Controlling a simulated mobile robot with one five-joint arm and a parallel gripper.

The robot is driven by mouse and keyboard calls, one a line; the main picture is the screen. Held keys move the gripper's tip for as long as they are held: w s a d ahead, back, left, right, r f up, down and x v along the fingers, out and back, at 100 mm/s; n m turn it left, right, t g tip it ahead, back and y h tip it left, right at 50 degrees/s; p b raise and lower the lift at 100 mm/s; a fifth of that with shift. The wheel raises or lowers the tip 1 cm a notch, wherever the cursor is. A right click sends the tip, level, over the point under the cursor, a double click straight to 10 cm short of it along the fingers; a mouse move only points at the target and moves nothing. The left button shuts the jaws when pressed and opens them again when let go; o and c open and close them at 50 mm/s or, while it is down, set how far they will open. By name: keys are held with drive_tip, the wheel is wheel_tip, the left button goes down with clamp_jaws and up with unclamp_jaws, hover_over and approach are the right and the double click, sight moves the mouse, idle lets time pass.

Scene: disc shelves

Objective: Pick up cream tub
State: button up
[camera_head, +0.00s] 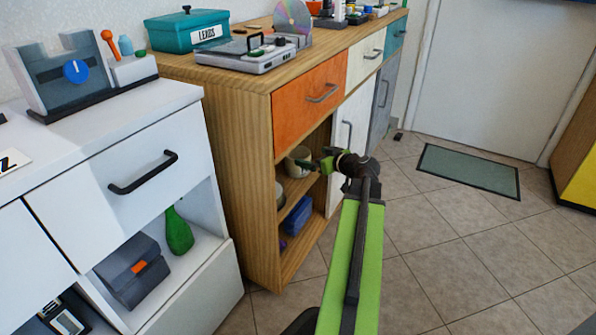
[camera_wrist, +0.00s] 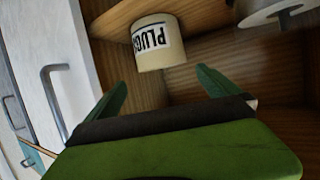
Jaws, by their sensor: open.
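The cream tub (camera_wrist: 160,45) has black lettering that reads "PLUG" in part. It stands on a shelf inside the wooden cabinet, and the wrist view shows it ahead of my gripper, above the gap between the fingers. In the head view the tub (camera_head: 298,161) shows in the cabinet's open compartment, partly hidden by the gripper. My gripper (camera_wrist: 162,88) is open and empty, with its two green fingers spread to the left and right. It also shows in the head view (camera_head: 315,164) at the compartment's opening. The tub looks apart from the fingers.
A pale round object (camera_wrist: 275,12) stands right of the tub on the shelf. A white door with a grey handle (camera_wrist: 62,98) borders the opening at left. A blue box (camera_head: 297,216) lies on a lower shelf.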

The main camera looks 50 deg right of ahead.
drive_tip(key=b, duration=0.1)
approach(297, 153)
drive_tip(key=shift+w+a+r, duration=0.2)
drive_tip(key=shift+w+a, duration=0.15)
drive_tip(key=shift+a, duration=0.1)
drive_tip(key=shift+w+a+r, duration=0.2)
drive_tip(key=shift+w+a, duration=0.15)
drive_tip(key=shift+a, duration=0.15)
drive_tip(key=b+x, duration=0.1)
drive_tip(key=x, duration=0.4)
drive_tip(key=shift+w+a+b, duration=0.1)
drive_tip(key=shift+a+b, duration=0.05)
drive_tip(key=shift+b, duration=0.2)
drive_tip(key=shift+r, duration=0.1)
drive_tip(key=c, duration=2)
